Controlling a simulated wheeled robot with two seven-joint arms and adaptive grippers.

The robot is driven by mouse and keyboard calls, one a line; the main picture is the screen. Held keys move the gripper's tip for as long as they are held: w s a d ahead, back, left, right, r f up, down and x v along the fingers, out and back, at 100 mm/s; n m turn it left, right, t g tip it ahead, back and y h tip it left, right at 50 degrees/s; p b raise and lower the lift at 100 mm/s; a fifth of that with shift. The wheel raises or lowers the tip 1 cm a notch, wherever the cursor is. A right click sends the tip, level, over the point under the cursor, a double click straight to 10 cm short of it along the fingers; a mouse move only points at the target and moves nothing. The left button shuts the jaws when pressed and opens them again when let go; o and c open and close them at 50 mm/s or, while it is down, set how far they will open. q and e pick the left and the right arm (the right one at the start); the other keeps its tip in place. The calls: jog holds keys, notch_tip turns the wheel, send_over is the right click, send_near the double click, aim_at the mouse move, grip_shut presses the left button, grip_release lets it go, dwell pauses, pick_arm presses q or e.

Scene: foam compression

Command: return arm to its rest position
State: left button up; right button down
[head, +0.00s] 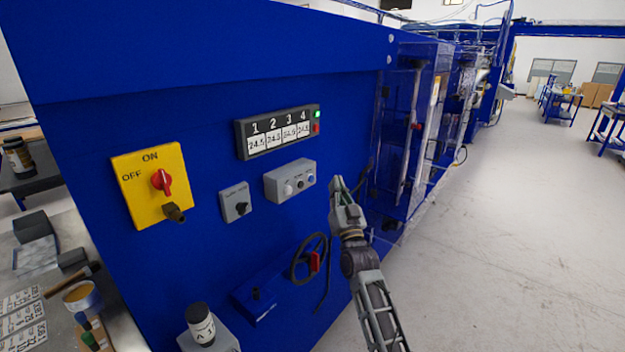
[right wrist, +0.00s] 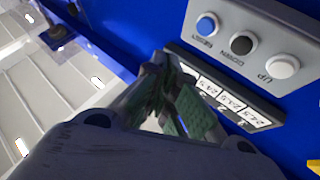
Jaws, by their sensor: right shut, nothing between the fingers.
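My right gripper (head: 338,184) is in front of the blue machine (head: 220,75), just right of the grey button box (head: 291,181). Its fingers are together with nothing between them. In the right wrist view the gripper (right wrist: 180,95) shows its green finger pads close to each other, and it appears apart from the panel. The button box (right wrist: 245,45) there has a blue, a black and a white button. My right arm comes up from the bottom of the head view. My left gripper is in neither view.
A numbered display (head: 278,131), a yellow ON/OFF switch (head: 152,185) and a black handwheel (head: 309,259) are on the machine face. A clear-panelled guard (head: 410,130) stands behind the gripper. A cluttered bench (head: 125,325) is at lower left. Open floor (head: 500,250) lies to the right.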

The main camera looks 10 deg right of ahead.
jog(key=shift+f, duration=0.1)
dwell(0.5)
jog(key=s+a+f+n+g+y, duration=0.15)
jog(key=s+f+g, duration=0.4)
jog(key=f, duration=0.55)
jog(key=s+a+f+n+g, duration=0.1)
jog(key=s+f+n+g, duration=0.1)
jog(key=s+f+g, duration=0.65)
jog(key=s+d+f+g, duration=0.15)
jog(key=s+f, duration=0.25)
jog(key=s, duration=0.4)
jog(key=s+f+n+g+h, duration=0.1)
jog(key=s+f+g, duration=0.2)
jog(key=s+f, duration=0.35)
jog(key=s+d+f+g, duration=0.1)
jog(key=s+f+g, duration=0.15)
jog(key=s, duration=0.75)
notch_tip(320, 180, down, 33)
jog(key=s, duration=0.3)
jog(key=s+d+f, duration=0.2)
jog(key=s+f, duration=0.8)
jog(key=s, duration=0.1)
jog(key=s+d+f+g, duration=0.1)
jog(key=s+f, duration=0.9)
jog(key=shift+s+d+g, duration=0.3)
jog(key=shift+s+d, duration=0.1)
